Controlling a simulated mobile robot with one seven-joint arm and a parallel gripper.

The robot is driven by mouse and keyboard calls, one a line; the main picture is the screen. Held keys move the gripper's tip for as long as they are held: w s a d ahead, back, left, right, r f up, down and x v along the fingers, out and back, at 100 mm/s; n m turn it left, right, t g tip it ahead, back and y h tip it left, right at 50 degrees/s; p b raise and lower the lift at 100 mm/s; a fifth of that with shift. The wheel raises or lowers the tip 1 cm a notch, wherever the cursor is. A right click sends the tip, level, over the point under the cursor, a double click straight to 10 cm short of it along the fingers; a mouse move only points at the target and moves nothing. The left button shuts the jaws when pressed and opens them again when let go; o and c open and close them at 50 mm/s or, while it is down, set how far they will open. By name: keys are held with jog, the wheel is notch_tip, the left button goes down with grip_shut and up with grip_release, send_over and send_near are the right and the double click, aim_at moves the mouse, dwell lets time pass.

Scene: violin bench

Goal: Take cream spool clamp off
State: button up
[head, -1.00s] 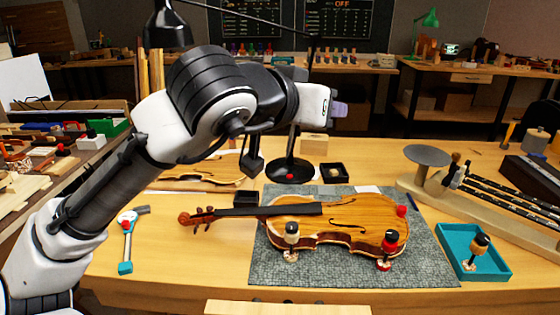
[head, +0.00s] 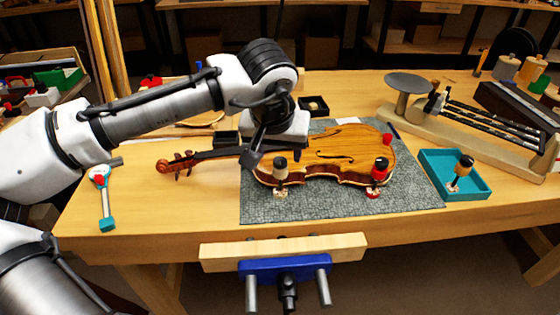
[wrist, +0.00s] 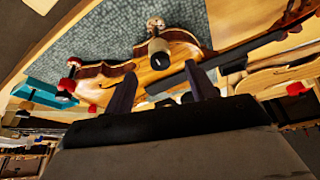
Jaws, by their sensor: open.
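The cream spool clamp (head: 280,174) with a black top stands upright on the near edge of the violin (head: 335,160). In the wrist view the clamp (wrist: 157,50) shows beyond the fingers, with its foot toward the top of the picture. My gripper (wrist: 161,85) is open and empty, its two dark fingers apart. In the head view my gripper (head: 272,150) is over the violin's left part, just above and behind the clamp. I see no contact with it. My arm hides part of the violin's neck and upper body.
A red spool clamp (head: 379,173) stands on the violin's near right edge, and a red one (head: 387,140) behind it. A teal tray (head: 480,192) on the right holds another cream-and-black clamp (head: 463,167). The violin lies on a grey mat (head: 330,205). A vise (head: 285,268) is in front.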

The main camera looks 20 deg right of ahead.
aim_at(280, 161)
jog(key=x, duration=0.6)
jog(key=c, duration=1.1)
